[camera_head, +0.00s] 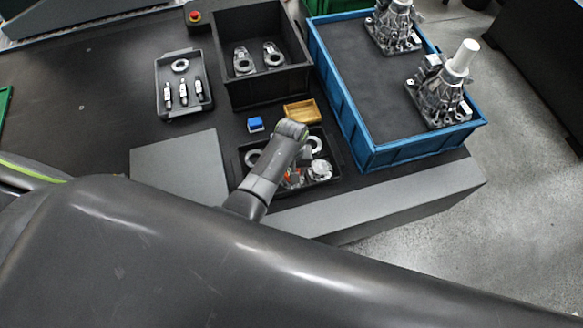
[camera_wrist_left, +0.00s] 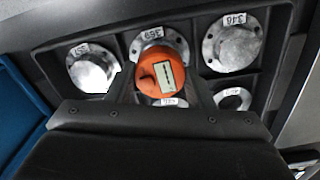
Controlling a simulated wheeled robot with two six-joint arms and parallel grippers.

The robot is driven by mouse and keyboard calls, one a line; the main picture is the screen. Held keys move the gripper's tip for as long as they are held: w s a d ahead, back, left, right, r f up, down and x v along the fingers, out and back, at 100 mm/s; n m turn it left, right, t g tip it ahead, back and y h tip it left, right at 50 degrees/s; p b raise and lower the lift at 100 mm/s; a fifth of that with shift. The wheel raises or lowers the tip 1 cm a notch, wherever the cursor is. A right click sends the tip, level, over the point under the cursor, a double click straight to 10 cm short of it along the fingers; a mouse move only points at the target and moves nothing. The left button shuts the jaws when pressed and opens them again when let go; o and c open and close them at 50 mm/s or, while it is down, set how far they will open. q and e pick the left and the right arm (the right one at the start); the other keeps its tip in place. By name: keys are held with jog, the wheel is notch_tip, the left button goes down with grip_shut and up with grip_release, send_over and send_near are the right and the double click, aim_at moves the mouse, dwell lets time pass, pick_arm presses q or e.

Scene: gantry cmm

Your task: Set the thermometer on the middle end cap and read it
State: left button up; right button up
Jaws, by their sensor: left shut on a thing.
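The thermometer (camera_wrist_left: 161,76) is an orange round device with a pale display, and a bit of it shows in the head view (camera_head: 289,179). My left gripper (camera_wrist_left: 160,92) is shut on it. In the wrist view it covers the lower part of the middle end cap (camera_wrist_left: 152,35); I cannot tell whether it touches. Other end caps lie to the left (camera_wrist_left: 92,70) and right (camera_wrist_left: 235,48), each with a white number label. They sit in a dark compartment tray (camera_head: 336,179). My right gripper is not in view.
A blue crate (camera_head: 343,98) with metal housings stands right of the tray. A deep black bin (camera_head: 268,93), a wooden box (camera_head: 300,111) and a small blue block (camera_head: 255,124) lie behind. A grey tray (camera_head: 183,111) with tools is farther left. A flat grey plate (camera_head: 180,168) is bare.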

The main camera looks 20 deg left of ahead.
pick_arm(q)
jog(key=shift+f, duration=0.2)
jog(key=o, duration=1)
jog(key=shift+r, duration=0.1)
notch_tip(320, 180, up, 12)
jog(key=shift+r, duration=0.15)
jog(key=shift+s, duration=0.1)
dwell(0.3)
